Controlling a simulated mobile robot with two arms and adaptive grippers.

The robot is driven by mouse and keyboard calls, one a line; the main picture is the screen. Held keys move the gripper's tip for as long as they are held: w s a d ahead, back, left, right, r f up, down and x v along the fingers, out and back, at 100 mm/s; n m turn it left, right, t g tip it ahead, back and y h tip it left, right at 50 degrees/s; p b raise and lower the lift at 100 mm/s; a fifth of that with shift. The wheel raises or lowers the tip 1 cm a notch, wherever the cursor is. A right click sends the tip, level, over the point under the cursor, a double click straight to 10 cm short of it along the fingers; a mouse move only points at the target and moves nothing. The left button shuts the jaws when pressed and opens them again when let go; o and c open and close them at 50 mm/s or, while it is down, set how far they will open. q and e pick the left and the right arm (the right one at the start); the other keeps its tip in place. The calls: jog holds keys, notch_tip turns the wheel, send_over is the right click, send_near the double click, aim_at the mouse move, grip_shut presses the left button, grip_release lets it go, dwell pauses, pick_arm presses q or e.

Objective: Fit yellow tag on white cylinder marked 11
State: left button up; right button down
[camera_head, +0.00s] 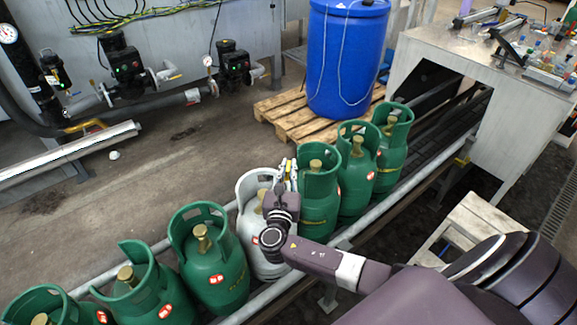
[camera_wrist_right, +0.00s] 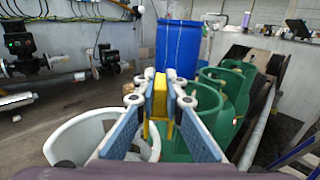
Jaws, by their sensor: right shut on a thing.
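The white cylinder (camera_head: 249,235) stands upright in the row on the conveyor, between green cylinders. Its number cannot be read; a brass valve shows inside its collar. My right gripper (camera_head: 287,174) is at the right edge of the white collar, between it and the neighbouring green one. In the right wrist view my right gripper (camera_wrist_right: 160,92) is shut on the yellow tag (camera_wrist_right: 160,98), a narrow upright piece between its fingers. The white collar (camera_wrist_right: 62,136) is at lower left there, apart from the tag in the picture. My left gripper is not in view.
Several green cylinders (camera_head: 318,207) stand close on both sides. The conveyor's rail (camera_head: 410,182) runs diagonally towards a metal housing (camera_head: 505,100). A blue barrel (camera_head: 345,60) stands on a wooden pallet (camera_head: 285,118) behind. Pipes and valves line the back left.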

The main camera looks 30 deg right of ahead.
aim_at(289, 189)
jog(key=shift+f+b, duration=0.4)
jog(key=shift+f, duration=0.45)
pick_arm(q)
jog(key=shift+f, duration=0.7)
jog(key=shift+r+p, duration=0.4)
